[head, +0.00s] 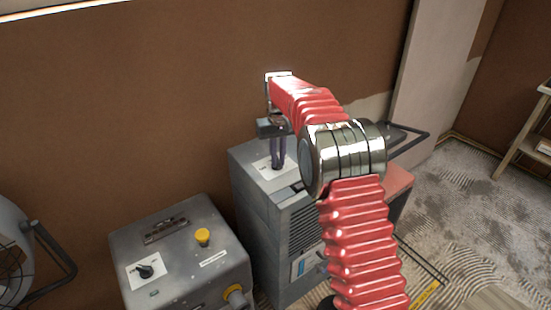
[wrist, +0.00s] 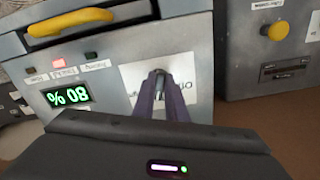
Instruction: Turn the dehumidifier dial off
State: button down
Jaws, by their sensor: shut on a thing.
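The dehumidifier (head: 265,225) is a tall grey cabinet with a vented side, standing against the brown wall in the head view. In the wrist view its panel (wrist: 108,118) appears upside down, with a green display (wrist: 68,96) reading 80 % and a lit red lamp (wrist: 58,63). My gripper (head: 277,165) points down at the white dial plate on top; it also shows in the wrist view (wrist: 160,75). Its purple fingers are shut on the dial, which they mostly hide. The dial's pointer direction cannot be told. Lettering on the plate (wrist: 189,75) is partly covered.
A second grey box (head: 190,262) stands to the left, with a yellow button (head: 203,237) and a black knob (head: 145,271). A fan (head: 14,255) is at the far left. A wooden shelf (head: 520,150) stands right, beyond dusty open floor.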

jog(key=n, duration=0.4)
jog(key=shift+d+n, duration=0.1)
jog(key=shift+n, duration=0.2)
jog(key=n, duration=0.3)
jog(key=shift+w+n, duration=0.15)
jog(key=shift+n, duration=0.15)
jog(key=n, duration=0.4)
jog(key=shift+w+d, duration=0.1)
jog(key=shift+w, duration=0.05)
jog(key=shift+w+n, duration=0.1)
jog(key=shift+n, duration=1.7)
jog(key=c, duration=2.1)
grip_release()
jog(key=o, duration=0.3)
